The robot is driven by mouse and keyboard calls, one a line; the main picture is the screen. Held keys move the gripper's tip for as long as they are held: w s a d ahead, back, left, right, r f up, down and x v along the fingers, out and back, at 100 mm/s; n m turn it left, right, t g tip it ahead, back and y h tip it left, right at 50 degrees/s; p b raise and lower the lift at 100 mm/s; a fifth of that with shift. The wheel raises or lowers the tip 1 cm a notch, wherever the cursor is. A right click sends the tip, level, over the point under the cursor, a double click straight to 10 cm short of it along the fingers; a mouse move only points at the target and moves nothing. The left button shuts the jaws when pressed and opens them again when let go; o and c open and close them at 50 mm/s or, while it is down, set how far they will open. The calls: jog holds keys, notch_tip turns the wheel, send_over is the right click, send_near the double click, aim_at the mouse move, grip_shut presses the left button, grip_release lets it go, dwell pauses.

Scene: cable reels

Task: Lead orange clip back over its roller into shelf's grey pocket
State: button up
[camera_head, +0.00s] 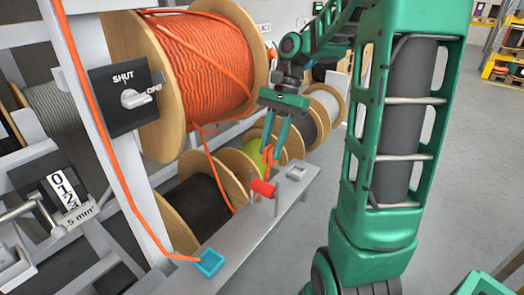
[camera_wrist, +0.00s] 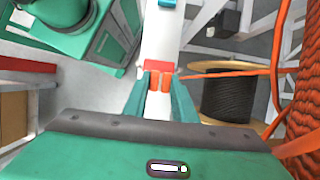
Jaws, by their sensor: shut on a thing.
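My gripper (camera_head: 270,152) is shut on the orange clip (camera_head: 268,160), fingers pointing down, above the grey shelf. In the wrist view the clip (camera_wrist: 160,81) sits between the two green fingers. The red roller (camera_head: 262,188) stands between posts on the shelf, just below the clip in the head view; in the wrist view the roller (camera_wrist: 158,67) shows just beyond the clip. The grey pocket (camera_head: 297,174) is on the shelf, right of the roller; I cannot make it out in the wrist view. Orange cable (camera_wrist: 225,73) runs rightward from near the clip.
The shelf (camera_head: 235,240) has a blue pocket (camera_head: 209,263) at its near end, where an orange cable ends. A large orange reel (camera_head: 205,65) is mounted above, beside a white frame and a SHUT switch box (camera_head: 126,92). Other reels stand behind the shelf. Open floor lies right.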

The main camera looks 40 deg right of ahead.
jog(key=shift+w+d, duration=0.25)
jog(key=shift+d, duration=0.45)
jog(key=shift+w+d, duration=0.25)
jog(key=shift+d, duration=0.5)
jog(key=shift+w+d, duration=0.25)
jog(key=shift+d, duration=0.45)
